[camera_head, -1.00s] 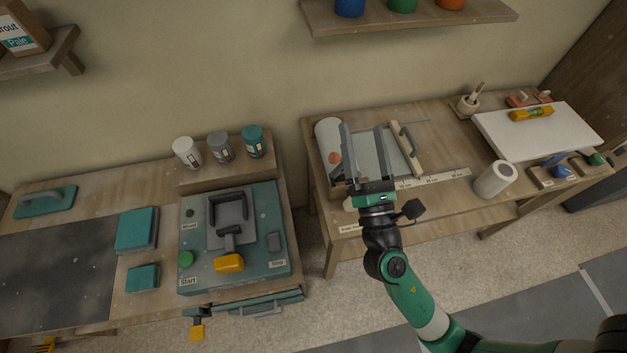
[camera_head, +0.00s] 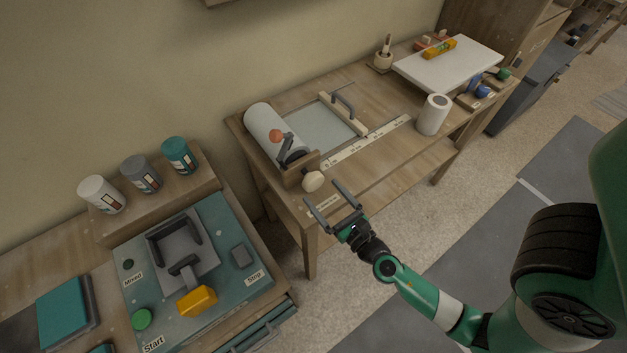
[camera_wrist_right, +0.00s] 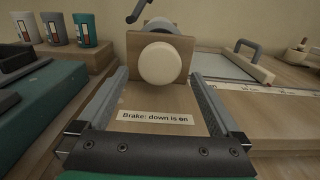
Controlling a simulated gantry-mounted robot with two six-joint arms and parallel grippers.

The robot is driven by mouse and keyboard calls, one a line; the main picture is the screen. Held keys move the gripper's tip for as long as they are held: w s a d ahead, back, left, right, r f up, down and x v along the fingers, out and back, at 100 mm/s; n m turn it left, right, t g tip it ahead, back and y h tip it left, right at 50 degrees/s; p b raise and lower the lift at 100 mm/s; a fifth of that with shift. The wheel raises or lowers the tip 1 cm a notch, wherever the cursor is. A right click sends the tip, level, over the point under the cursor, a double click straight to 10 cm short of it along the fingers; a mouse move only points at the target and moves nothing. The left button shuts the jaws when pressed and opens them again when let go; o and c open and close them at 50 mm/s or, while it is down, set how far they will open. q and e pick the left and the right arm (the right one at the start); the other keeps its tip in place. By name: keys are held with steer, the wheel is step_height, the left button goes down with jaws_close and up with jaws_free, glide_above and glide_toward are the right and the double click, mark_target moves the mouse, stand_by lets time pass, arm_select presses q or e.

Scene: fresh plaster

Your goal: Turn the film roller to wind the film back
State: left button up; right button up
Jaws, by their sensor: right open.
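The film roller (camera_head: 268,128) is a white roll lying at the left end of the right-hand bench. A dark crank (camera_head: 287,149) with an orange knob (camera_head: 276,136) is at its near end, by a wooden end block (camera_head: 297,172). A round cream knob (camera_head: 313,181) sticks out of the block's front; it faces me in the right wrist view (camera_wrist_right: 162,64). My right gripper (camera_head: 322,194) is open and empty, just in front of the cream knob, its fingers to either side of it in the wrist view. My left gripper is not in view.
A label reading "Brake: down is on" (camera_wrist_right: 155,117) sits below the knob. A film sheet (camera_head: 318,124) with a handled wooden bar (camera_head: 343,113) lies beside the roller. A white cylinder (camera_head: 433,115) stands farther right. A teal machine (camera_head: 215,240) stands on the left bench.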

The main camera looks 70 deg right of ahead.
mark_target(316, 186)
steer(key=x, duration=0.5)
steer(key=shift+w, duration=0.1)
steer(key=c, duration=1.3)
steer(key=shift+o, duration=0.2)
steer(key=shift+m, duration=0.3)
